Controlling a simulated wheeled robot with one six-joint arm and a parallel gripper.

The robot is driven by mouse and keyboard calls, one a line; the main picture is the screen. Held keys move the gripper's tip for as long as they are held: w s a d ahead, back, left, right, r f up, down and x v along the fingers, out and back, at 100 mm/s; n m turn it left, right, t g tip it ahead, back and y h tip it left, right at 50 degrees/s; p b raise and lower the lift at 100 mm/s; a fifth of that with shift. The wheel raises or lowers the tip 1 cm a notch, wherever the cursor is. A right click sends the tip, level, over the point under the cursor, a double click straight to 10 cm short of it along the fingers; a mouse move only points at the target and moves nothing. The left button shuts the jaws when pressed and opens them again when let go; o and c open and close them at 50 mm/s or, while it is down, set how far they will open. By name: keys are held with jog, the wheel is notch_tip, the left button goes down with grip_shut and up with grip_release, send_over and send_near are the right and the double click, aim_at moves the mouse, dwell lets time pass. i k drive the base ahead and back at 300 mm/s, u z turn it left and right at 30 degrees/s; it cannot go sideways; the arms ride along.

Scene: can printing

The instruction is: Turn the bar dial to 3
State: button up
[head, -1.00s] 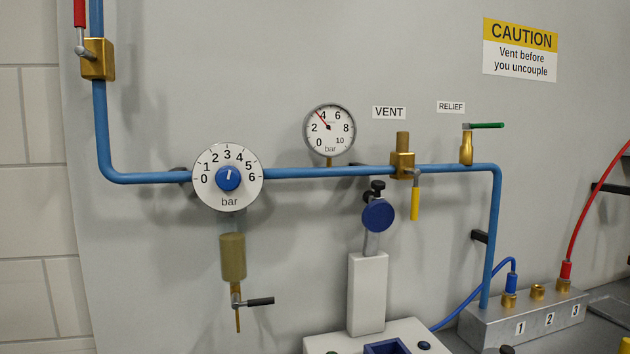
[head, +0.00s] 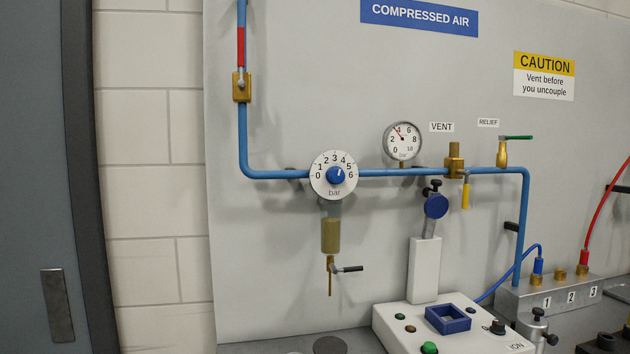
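The bar dial (head: 334,189) is a round white disc numbered 0 to 6, set on the blue pipe on the grey panel, left of centre. Its blue knob (head: 335,175) has a small white mark pointing up and slightly right, seemingly between 3 and 4; it is too small to read exactly. The round pressure gauge (head: 403,145) stands above the pipe to the right of the dial. Its red needle points up-left, between 2 and 4. My gripper is not in view, and nothing touches the dial.
A clear bowl (head: 331,236) with a black-handled drain valve (head: 347,269) hangs under the dial. A grey post with a blue disc (head: 436,206) rises from a white control box (head: 387,323) at right. A yellow-handled vent valve (head: 465,192) is farther right.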

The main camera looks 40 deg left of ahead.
aim_at(335, 175)
jog(key=u, duration=1.2)
